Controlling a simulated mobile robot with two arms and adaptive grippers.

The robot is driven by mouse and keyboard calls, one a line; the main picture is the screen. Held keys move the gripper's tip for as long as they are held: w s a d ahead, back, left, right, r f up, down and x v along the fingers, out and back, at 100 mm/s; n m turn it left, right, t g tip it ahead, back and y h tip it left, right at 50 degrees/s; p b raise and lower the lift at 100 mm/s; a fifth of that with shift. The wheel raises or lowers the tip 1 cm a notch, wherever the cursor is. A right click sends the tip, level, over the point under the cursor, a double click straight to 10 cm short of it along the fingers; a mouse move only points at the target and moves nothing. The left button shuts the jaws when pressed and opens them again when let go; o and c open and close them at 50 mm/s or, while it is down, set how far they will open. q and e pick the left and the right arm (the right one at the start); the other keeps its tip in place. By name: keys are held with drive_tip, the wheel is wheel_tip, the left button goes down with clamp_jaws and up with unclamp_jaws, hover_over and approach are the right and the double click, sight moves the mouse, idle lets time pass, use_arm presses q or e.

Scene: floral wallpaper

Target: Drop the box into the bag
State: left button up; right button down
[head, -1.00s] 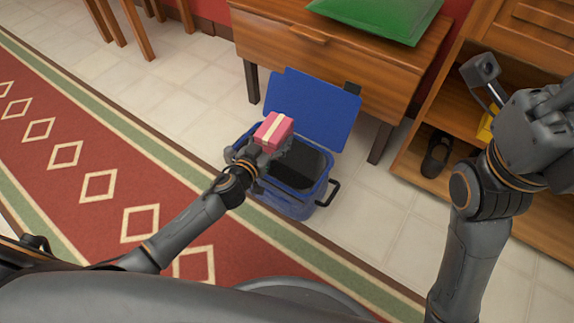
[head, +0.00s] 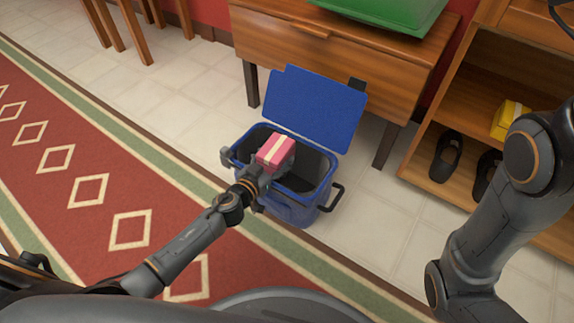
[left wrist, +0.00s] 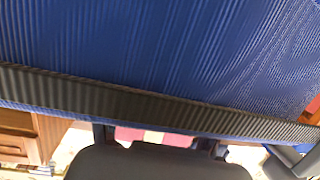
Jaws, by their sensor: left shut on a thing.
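The pink box (head: 276,151) with a cream stripe is in my left gripper (head: 271,168), above the open mouth of the blue bag. The blue bag (head: 288,208) stands upright on the floor, its lid (head: 315,108) raised at the back and its inside dark. In the left wrist view, blue ribbed fabric of the bag (left wrist: 150,45) and a dark band fill most of the picture. A strip of the pink box (left wrist: 130,134) shows between my fingers there. My right arm is at the right of the head view; its gripper is outside the picture.
A wooden bench (head: 320,55) with a green object (head: 390,12) on top stands behind the bag. A wooden shelf at the right holds dark shoes (head: 446,157) and a yellow box (head: 510,121). A red patterned rug (head: 60,190) lies at the left.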

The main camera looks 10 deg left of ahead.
use_arm(q)
drive_tip(key=o, duration=1.5)
drive_tip(key=shift+c, duration=0.2)
drive_tip(key=v, duration=1.2)
drive_tip(key=shift+f, duration=0.1)
